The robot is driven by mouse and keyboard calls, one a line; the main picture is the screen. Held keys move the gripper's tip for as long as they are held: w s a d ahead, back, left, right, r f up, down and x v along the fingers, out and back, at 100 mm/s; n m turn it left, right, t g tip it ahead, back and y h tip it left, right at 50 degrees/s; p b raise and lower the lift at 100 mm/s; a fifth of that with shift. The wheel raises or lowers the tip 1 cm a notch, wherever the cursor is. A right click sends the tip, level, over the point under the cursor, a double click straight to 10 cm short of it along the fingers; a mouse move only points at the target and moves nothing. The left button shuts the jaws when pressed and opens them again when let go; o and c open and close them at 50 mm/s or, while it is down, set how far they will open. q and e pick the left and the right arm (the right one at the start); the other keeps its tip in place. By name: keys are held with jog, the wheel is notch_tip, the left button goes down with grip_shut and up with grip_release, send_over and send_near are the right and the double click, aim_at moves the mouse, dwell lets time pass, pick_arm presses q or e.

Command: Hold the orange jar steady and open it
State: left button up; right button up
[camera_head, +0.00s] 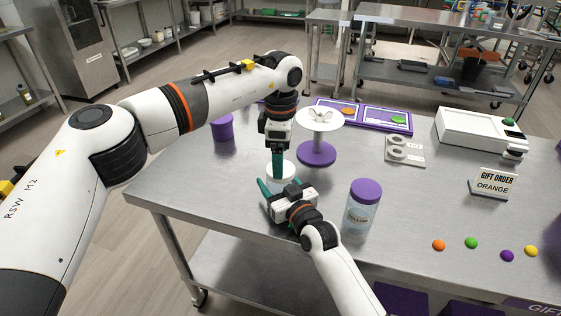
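A jar with a white round top (289,170) stands near the table's left front; its body is mostly hidden by my grippers, and I see no label on it. My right gripper (281,186) comes from below with its green fingers on both sides of this jar, seemingly closed against it. My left gripper (279,164) points straight down at the white top; its green fingers show edge-on, so their gap is hidden, and contact is unclear. Another jar (361,212) with a purple lid stands upright to the right; its label is too small to read surely.
A white dish on a purple stand (317,153) stands close behind the jar. A purple cylinder (222,128) is at the table's left edge. A sign (493,184) reads "GIFT ORDER ORANGE". Several coloured candies (471,243) lie front right. The table's centre right is clear.

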aim_at(281, 185)
pick_arm(q)
jog(key=shift+r, duration=0.9)
jog(key=shift+c, duration=0.4)
notch_tip(281, 185, up, 3)
jog(key=shift+f+m, duration=0.1)
jog(key=shift+m, duration=1)
jog(key=shift+f, duration=3.8)
jog(key=c, duration=1)
jog(key=n, duration=0.3)
